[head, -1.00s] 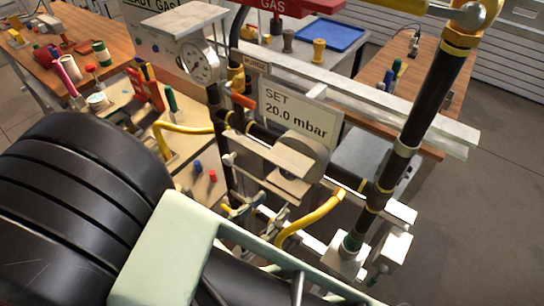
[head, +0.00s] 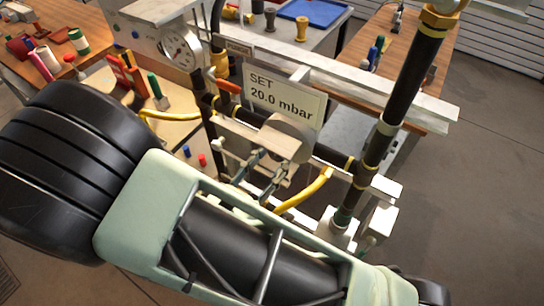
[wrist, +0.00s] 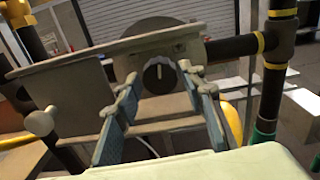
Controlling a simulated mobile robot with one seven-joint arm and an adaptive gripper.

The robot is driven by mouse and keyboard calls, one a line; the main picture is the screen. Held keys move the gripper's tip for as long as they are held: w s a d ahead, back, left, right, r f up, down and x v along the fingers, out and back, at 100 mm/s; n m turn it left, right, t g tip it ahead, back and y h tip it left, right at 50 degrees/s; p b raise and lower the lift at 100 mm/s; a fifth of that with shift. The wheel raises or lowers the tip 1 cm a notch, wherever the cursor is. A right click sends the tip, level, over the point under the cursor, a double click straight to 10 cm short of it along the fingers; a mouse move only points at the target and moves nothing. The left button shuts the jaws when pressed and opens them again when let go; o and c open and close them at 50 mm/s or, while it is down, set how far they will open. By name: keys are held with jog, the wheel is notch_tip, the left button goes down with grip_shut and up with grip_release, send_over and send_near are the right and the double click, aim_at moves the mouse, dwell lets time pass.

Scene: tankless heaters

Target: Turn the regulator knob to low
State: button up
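The regulator (head: 292,128) is a round grey body on a black pipe. Its dark round knob (wrist: 158,75) shows in the wrist view, with a pale pointer mark standing nearly upright. A flat beige bracket sits in front of the regulator in the head view and hides the knob there. My gripper (wrist: 157,84) is open, its two blue-padded fingers spread to the left and right of the knob in the wrist view. The tips look close to the knob; I cannot tell whether they touch it. My gripper (head: 272,160) also shows just below the regulator in the head view.
A sign (head: 285,98) reading "SET 20.0 mbar" stands behind the regulator. A pressure gauge (head: 181,51) is at upper left. A thick black pipe (head: 398,95) rises at right, and a yellow hose (head: 305,193) curves below. A white rail (head: 340,85) runs behind.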

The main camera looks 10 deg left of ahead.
jog(key=shift+c, duration=0.4)
jog(key=c, duration=0.8)
jog(key=shift+d+r+n+p, duration=0.1)
jog(key=shift+n+p, duration=0.45)
jog(key=shift+n, duration=0.05)
jog(key=o, duration=0.9)
jog(key=v, duration=1.2)
